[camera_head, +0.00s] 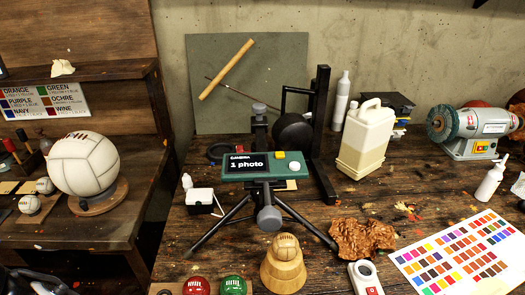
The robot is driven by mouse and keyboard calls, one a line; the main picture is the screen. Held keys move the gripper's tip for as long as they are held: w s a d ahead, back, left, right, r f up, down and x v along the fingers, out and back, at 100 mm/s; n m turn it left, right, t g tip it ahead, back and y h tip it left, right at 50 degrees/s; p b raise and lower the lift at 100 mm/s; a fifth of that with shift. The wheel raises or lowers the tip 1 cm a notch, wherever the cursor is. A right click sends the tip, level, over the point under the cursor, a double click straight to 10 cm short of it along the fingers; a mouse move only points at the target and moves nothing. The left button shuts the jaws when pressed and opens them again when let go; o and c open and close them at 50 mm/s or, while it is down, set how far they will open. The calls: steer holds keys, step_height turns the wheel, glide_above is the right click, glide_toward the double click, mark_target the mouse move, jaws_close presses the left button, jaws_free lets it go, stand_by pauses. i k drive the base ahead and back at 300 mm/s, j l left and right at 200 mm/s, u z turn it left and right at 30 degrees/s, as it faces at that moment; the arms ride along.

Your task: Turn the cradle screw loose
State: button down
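A green camera (252,166) with a dark screen reading "CAMERA 1 photo" sits on a black tripod (225,218). The camera carries a yellow button and a white round button. A grey knob (269,218) sticks out at the front below the camera, on a dark stem. A second grey knob (258,108) stands above and behind the camera on an upright clamp. Which knob is the cradle screw is not labelled. My gripper does not show clearly in this view; a dark shape at the lower left corner may be part of my arm.
A small ball on a wooden stand (283,270), a brown lump (361,239) and red and green balls (233,286) lie near the tripod's front. A black upright frame (321,135) and a jug (366,138) stand behind. A colour chart (465,260) lies right.

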mark_target(269, 220)
steer(key=k+j, duration=0.35)
steer(key=j, duration=0.15)
steer(key=k+j, duration=0.35)
steer(key=j, duration=0.15)
steer(key=z, duration=0.05)
